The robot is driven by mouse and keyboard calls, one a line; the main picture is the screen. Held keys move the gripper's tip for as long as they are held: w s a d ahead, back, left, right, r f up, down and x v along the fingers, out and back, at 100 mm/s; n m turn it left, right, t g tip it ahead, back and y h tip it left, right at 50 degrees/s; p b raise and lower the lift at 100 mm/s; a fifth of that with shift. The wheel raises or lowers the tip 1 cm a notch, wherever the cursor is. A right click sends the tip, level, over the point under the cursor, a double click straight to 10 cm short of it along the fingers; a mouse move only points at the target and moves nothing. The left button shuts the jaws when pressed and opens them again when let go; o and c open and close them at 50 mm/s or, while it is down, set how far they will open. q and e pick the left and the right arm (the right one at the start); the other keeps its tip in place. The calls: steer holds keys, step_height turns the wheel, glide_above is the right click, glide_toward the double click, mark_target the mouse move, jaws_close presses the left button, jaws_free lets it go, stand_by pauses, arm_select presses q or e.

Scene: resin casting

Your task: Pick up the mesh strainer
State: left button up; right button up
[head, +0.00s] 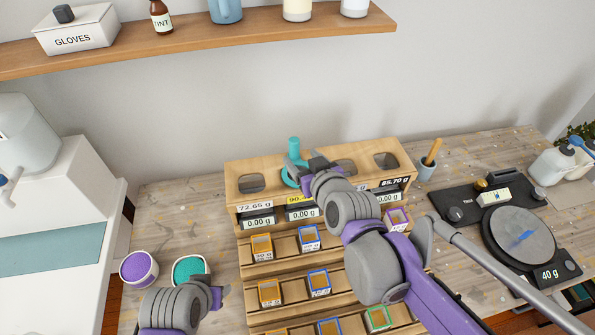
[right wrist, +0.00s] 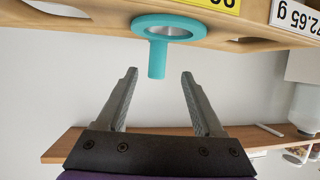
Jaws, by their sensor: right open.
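The mesh strainer is a teal ring with a short teal handle (head: 294,147). It sits at the top of the wooden rack, in one of its holes. The right wrist view shows its ring (right wrist: 140,27) and pale centre, with the handle pointing toward my jaws. My right gripper (head: 308,166) is beside the strainer and partly covers its ring. In the wrist view the right gripper (right wrist: 158,73) is open, and the handle's end shows between the fingertips, not gripped. My left gripper (head: 218,297) is low at the left, away from the strainer; its jaws are unclear.
The wooden rack (head: 232,168) has scale displays and several small coloured boxes on its steps. Purple (head: 139,267) and teal (head: 189,268) tubs stand left. A cup with a stick (head: 426,172) and a turntable scale (head: 519,236) stand right. A shelf (head: 190,41) runs above.

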mark_target(296, 149)
steer(key=x, duration=0.7)
steer(key=shift+w+d, duration=0.15)
steer(key=shift+w, duration=0.05)
jaws_close()
